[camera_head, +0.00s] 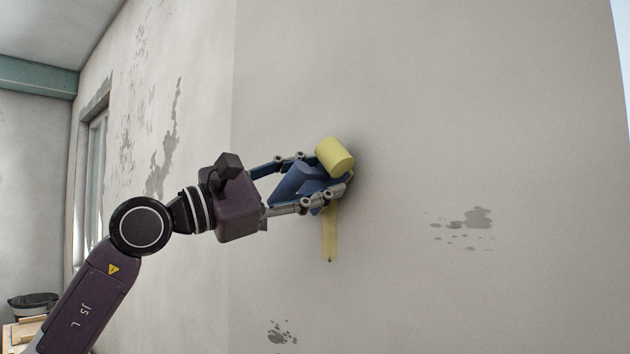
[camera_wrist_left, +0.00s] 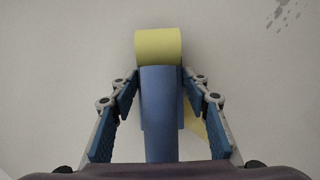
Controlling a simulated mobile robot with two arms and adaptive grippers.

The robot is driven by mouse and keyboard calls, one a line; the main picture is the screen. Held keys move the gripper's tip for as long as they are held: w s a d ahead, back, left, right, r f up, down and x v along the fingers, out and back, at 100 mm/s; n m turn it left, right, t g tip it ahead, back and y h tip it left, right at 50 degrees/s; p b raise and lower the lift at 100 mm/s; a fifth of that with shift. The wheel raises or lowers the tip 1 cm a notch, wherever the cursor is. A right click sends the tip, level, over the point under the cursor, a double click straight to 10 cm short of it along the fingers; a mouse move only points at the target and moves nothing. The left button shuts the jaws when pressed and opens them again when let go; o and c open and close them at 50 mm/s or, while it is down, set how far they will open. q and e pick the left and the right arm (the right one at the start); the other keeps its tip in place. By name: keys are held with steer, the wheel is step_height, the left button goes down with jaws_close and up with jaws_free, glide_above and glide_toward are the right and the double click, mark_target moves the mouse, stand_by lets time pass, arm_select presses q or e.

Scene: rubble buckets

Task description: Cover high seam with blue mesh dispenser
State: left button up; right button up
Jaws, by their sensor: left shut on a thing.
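My left gripper (camera_head: 325,180) is shut on the blue dispenser (camera_head: 293,184), which carries a yellow mesh roll (camera_head: 335,157) at its far end. The dispenser also shows in the left wrist view (camera_wrist_left: 160,115), between the two fingers, with the roll (camera_wrist_left: 158,45) above it. The roll is at or very close to the wall; I cannot tell whether it touches. A strip of yellow mesh (camera_head: 329,235) runs down the wall below the dispenser and ends at a small dark spot. Any seam under the strip or behind the gripper is hidden. My right gripper is not in view.
The pale wall (camera_head: 450,130) fills most of the head view, with grey worn patches (camera_head: 477,217) to the right. A window (camera_head: 95,180) is at the left. The wall above the roll is clear.

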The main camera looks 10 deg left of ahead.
mark_target(294, 171)
arm_select(q)
steer(key=shift+f+b, duration=5.85)
steer(key=shift+f, duration=0.95)
step_height(294, 171, up, 14)
steer(key=p, duration=1.1)
steer(key=shift+f, duration=0.2)
steer(key=shift+f, duration=0.1)
steer(key=shift+s+a+f+b, duration=0.25)
steer(key=shift+s+b, duration=0.25)
steer(key=shift+b, duration=0.3)
steer(key=shift+s+a+r+b, duration=0.1)
steer(key=shift+s+a+b, duration=0.35)
steer(key=shift+s+a, duration=0.45)
steer(key=shift+s+a+r+b, duration=0.1)
steer(key=shift+s+a+b, duration=0.4)
steer(key=shift+s, duration=0.7)
steer(key=shift+s+a+r+b, duration=0.1)
steer(key=shift+s+a+b, duration=0.3)
steer(key=shift+s+a, duration=0.5)
steer(key=shift+s+d, duration=0.1)
steer(key=shift+d, duration=0.15)
